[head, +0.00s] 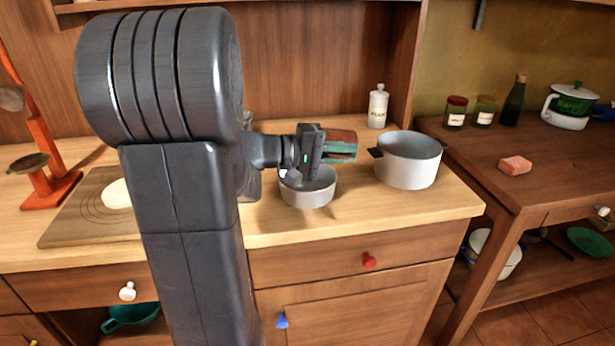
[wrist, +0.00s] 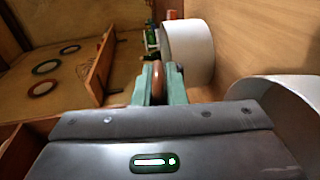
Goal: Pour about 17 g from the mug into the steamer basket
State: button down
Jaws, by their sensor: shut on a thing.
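My gripper (head: 340,150) is shut on a brown mug (head: 342,136); its teal fingers cover part of it. In the wrist view, a narrow brown part of the mug (wrist: 157,82) shows between the fingertips (wrist: 159,88). The mug is held above the counter, close to a small round pale container (head: 308,193), which seems to be the steamer basket, and left of a larger pale pot (head: 408,165). The mug's tilt and contents cannot be made out. The inside of the small container is partly hidden by my gripper, and no falling stream shows.
A white lidded bottle (head: 378,108) stands behind the pot. A board with a pale round lump (head: 116,194) and an orange stand (head: 50,185) are at left. Jars (head: 455,112), a dark bottle (head: 513,100) and a pink block (head: 515,165) are on the right table.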

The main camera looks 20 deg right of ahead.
aim_at(335, 134)
jog(key=shift+w+a+r+g+h+b, duration=0.25)
jog(key=shift+h+b, duration=0.55)
jog(key=shift+b, duration=1)
jog(key=shift+s+a+r+g+h+b, duration=0.15)
jog(key=shift+r+h+b, duration=0.5)
jog(key=shift+b, duration=1.1)
dwell(1.0)
jog(key=shift+a+r+h+b, duration=0.3)
jog(key=shift+r+h+b, duration=0.45)
jog(key=shift+b, duration=0.1)
jog(key=shift+a+r+h+b, duration=0.3)
jog(key=shift+r+h+b, duration=0.35)
jog(key=shift+b, duration=0.2)
dwell(1.8)
